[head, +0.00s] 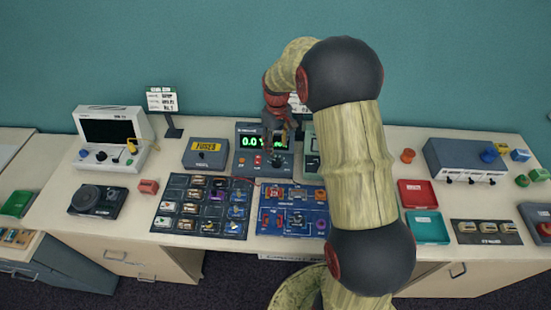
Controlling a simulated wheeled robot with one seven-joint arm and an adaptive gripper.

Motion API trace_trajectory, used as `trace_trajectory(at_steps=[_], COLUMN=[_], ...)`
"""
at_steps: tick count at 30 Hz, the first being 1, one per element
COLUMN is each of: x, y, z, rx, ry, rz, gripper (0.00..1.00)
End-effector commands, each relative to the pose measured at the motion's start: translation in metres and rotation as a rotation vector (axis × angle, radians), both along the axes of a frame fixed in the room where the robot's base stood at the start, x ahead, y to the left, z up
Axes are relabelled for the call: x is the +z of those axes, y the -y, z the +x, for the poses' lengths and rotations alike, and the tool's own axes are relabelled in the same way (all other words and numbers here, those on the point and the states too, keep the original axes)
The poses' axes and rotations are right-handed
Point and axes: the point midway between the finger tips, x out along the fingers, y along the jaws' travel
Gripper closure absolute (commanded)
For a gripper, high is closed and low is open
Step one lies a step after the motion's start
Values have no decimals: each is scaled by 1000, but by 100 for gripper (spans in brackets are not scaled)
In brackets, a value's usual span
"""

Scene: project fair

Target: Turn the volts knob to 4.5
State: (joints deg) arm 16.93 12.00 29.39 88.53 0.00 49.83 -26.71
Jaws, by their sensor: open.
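A dark power supply unit (242,168) stands at the back middle of the bench. Its green display (250,142) shows digits that look like "0.0", with the right part hidden behind my gripper. A dark knob (276,161) is on its lower front, to the right of a small red switch (257,161); its label and pointer are too small to read. My gripper (277,141) is open, hanging fingers down in front of the unit, just above the knob. I cannot tell whether the fingers touch the knob. My arm hides the area to the right.
A grey fuses box (205,154) stands left of the unit. Component boards (201,205) lie in front. A white instrument (108,138) is at the left. Red (417,193) and teal (427,228) trays and a grey box (465,160) are at the right.

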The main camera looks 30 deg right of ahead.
Motion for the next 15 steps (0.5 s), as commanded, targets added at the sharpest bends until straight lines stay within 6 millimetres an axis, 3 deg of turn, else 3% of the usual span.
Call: trace_trajectory(at_steps=[5,15], x=[-14,-64], y=[-1,-1], z=[-3,-3], rx=[23,21], ry=[-6,-5], rz=[2,2], gripper=[54,54])
